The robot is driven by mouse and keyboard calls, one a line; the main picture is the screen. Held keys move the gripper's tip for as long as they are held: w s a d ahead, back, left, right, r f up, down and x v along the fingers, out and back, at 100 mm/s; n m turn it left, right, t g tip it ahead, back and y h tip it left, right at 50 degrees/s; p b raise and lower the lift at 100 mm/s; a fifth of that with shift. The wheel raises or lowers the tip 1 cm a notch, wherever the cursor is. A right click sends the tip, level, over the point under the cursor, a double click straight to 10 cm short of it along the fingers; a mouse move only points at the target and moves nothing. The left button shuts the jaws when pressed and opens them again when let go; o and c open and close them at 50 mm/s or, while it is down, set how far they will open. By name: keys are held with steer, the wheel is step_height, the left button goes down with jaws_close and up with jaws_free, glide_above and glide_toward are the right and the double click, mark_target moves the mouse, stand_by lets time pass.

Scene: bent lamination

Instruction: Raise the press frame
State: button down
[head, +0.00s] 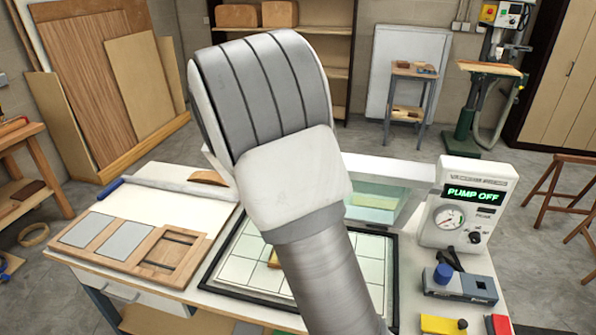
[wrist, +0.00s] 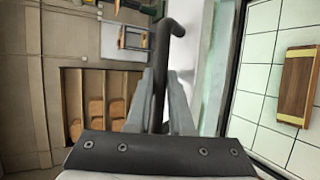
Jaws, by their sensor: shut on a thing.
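The press frame (head: 414,205), pale with a clear greenish sheet, shows behind my arm in the head view. It appears tilted up from the press bed, but my arm hides much of it. The black-rimmed bed (head: 250,295) has a white grid surface with a wooden piece (wrist: 298,85) on it. In the wrist view, my gripper (wrist: 164,85) is shut on a dark bent handle (wrist: 163,50) beside the frame's pale edge. My gripper's fingers are hidden behind my arm in the head view.
A control box (head: 462,205) reading "PUMP OFF" stands right of the bed. A blue-knobbed block (head: 460,285) and a yellow block (head: 440,325) lie at the front right. A wooden panel frame (head: 135,250) and a white sheet (head: 165,205) lie on the left. Shelves (head: 325,45) stand behind.

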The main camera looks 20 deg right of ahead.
steer(key=shift+w+d+r, duration=0.4)
steer(key=shift+w+d, duration=0.1)
steer(key=shift+w, duration=0.2)
steer(key=shift+w+d+r, duration=0.4)
steer(key=shift+w+d, duration=0.1)
steer(key=shift+w, duration=0.2)
steer(key=c, duration=0.8)
jaws_free()
steer(key=shift+s+a, duration=0.1)
steer(key=shift+a, duration=0.2)
steer(key=b+v, duration=0.2)
steer(key=v, duration=1.5)
steer(key=shift+d+r+b, duration=0.2)
steer(key=shift+b, duration=0.1)
steer(key=shift+s, duration=0.15)
